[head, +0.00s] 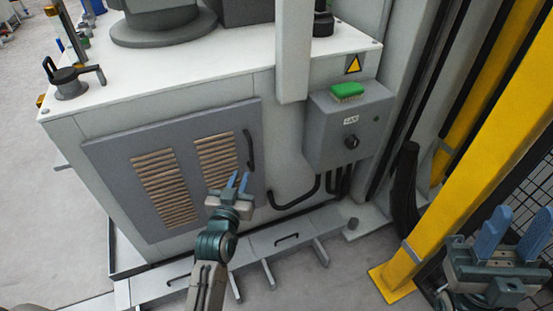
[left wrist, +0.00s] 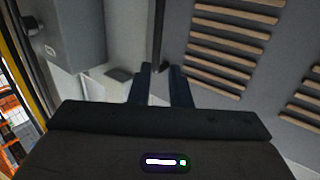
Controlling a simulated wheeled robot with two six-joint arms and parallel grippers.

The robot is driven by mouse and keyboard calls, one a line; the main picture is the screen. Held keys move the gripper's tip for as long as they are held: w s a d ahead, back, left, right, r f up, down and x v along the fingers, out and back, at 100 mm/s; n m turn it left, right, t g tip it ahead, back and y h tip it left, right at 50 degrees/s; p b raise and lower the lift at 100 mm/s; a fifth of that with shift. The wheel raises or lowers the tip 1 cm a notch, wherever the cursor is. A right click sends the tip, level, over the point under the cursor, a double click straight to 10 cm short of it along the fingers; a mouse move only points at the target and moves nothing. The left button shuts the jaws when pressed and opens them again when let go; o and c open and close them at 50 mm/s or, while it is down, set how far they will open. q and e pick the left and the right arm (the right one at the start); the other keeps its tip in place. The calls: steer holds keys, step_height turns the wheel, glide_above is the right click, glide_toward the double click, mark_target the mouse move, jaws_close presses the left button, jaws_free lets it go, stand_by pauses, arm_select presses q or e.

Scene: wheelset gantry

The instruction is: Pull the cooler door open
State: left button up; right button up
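The cooler door (head: 215,200) is a grey panel with two slatted vents on the front of the large machine cabinet. It looks shut against the cabinet. Its black upright handle (head: 250,150) is near the door's right edge. My left gripper (head: 240,179) is just below the handle, with its blue fingers apart and pointing up toward it. In the left wrist view, the handle (left wrist: 158,35) runs down to the gap between the fingertips (left wrist: 160,72); whether they surround it I cannot tell. My right gripper (head: 508,225) is open and empty at the lower right, far from the door.
A grey control box (head: 348,130) with a green object (head: 346,90) on top is right of the door. Dark cables hang below it. A yellow post (head: 470,150) stands between the cabinet and my right gripper. A low step (head: 270,242) runs along the base.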

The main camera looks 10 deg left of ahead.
mark_target(250, 151)
arm_select(q)
steer(key=w, duration=0.3)
steer(key=w+b, duration=0.1)
steer(key=w, duration=0.3)
steer(key=w+r+b, duration=0.1)
steer(key=w, duration=0.3)
steer(key=shift+d, duration=0.2)
jaws_close()
